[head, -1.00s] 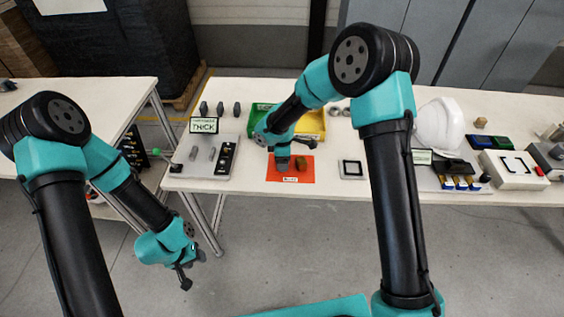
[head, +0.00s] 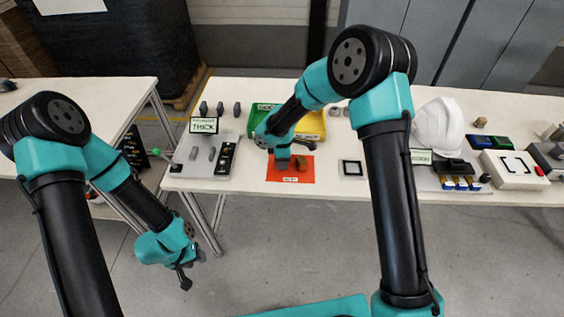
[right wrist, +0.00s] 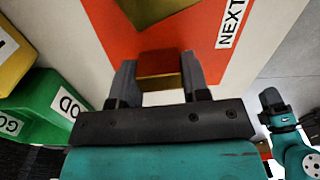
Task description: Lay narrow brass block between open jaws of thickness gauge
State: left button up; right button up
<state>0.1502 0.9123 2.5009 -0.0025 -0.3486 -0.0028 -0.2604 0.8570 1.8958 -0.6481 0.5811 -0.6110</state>
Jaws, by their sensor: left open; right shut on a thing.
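My right gripper (head: 282,166) is down at the orange mat. In the right wrist view the right gripper (right wrist: 160,76) is shut on a small brass block (right wrist: 160,66), with a finger on each side. In the head view the gripper hides that block. A second, larger brass block (head: 302,163) lies beside it on the mat; it also shows at the top of the right wrist view (right wrist: 152,10). My left gripper (head: 185,276) hangs open and empty in front of the table.
The orange mat (head: 277,177) is marked NEXT. Green (head: 262,110) and yellow (head: 312,122) bins stand behind it. Several grey pieces stand behind the gauge. Bare tabletop separates gauge and mat.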

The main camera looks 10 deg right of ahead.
jog(key=c, duration=0.4)
jog(key=shift+o, duration=0.2)
jog(key=shift+r, duration=0.1)
jog(key=shift+r, duration=0.5)
notch_tip(320, 180, up, 3)
jog(key=shift+s+f, duration=0.1)
jog(key=shift+f, duration=0.1)
jog(key=s+a+r, duration=0.1)
jog(key=s+a, duration=0.1)
jog(key=s, duration=1.3)
jog(key=shift+s+a, duration=0.3)
jog(key=shift+a, duration=0.05)
jog(key=shift+w+r, duration=0.15)
